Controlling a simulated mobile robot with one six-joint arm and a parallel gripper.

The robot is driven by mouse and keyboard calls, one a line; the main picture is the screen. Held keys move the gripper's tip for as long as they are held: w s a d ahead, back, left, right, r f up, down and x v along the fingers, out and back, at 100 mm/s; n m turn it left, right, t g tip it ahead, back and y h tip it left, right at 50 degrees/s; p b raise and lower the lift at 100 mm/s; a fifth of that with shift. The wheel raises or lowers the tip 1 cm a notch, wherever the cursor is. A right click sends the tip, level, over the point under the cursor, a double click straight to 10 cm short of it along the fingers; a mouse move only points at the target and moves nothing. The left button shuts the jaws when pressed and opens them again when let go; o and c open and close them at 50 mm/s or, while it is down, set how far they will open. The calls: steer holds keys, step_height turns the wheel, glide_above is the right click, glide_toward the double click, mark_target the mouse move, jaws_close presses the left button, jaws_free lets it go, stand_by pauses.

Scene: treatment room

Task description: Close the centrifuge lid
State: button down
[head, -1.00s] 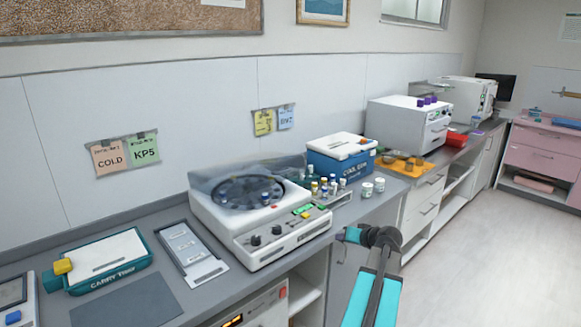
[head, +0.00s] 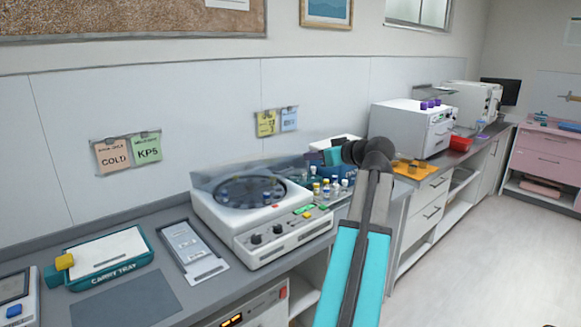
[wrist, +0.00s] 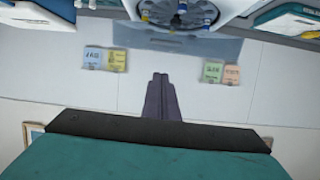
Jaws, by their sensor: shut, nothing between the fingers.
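The white centrifuge (head: 275,237) stands on the grey counter, with its dark rotor bowl (head: 245,192) showing. Its clear, greyish lid (head: 205,182) is raised at the back, tilted up against the wall side. In the wrist view, which is upside down, the lid (wrist: 190,44) is a translucent grey panel beside the rotor (wrist: 178,14). My gripper (wrist: 160,78) is shut and empty, with its dark fingers together. In the head view my gripper's teal body is right of the centrifuge and above the counter; its fingers are not clear there. I see no contact with the lid.
Several small vials (head: 328,188) stand just right of the centrifuge, near a blue box partly hidden by my arm. A carry tray (head: 105,258) and a grey panel (head: 190,250) lie to the left. A white machine (head: 412,128) stands farther right.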

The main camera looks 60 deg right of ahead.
steer(key=shift+w+a+r, duration=0.15)
steer(key=shift+a+r, duration=0.2)
steer(key=shift+r, duration=0.3)
steer(key=shift+d, duration=0.1)
steer(key=shift+w+f, duration=0.1)
steer(key=w+d+f+p, duration=0.2)
steer(key=w+f+p, duration=0.2)
steer(key=w+f, duration=0.3)
steer(key=shift+w+d, duration=0.35)
steer(key=shift+w, duration=0.4)
